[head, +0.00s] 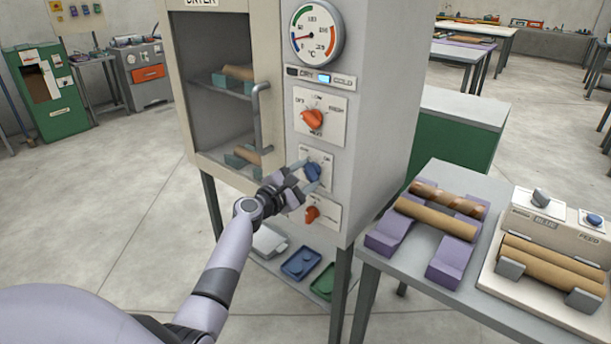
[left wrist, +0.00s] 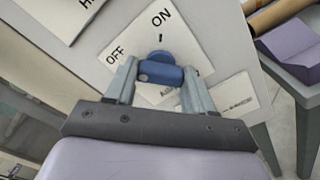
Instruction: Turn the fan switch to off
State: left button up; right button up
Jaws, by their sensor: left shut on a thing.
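In the left wrist view the knob (left wrist: 161,73) sits below the printed words OFF, at left, and ON, at upper right. My left gripper (head: 306,177) reaches it from the lower left. Its two grey fingers (left wrist: 160,78) stand on either side of the knob and are shut on it. Which label the knob points to is not clear. My right gripper is not in view.
The dryer's door handle (head: 258,115) stands out to the left. A table (head: 390,260) with rolls on purple stands is at the right.

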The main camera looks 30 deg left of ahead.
pick_arm(q)
jog(key=o, duration=1)
jog(key=shift+o, duration=0.2)
jog(key=s, duration=0.7)
jog(key=shift+a, duration=0.25)
jog(key=shift+s, duration=0.1)
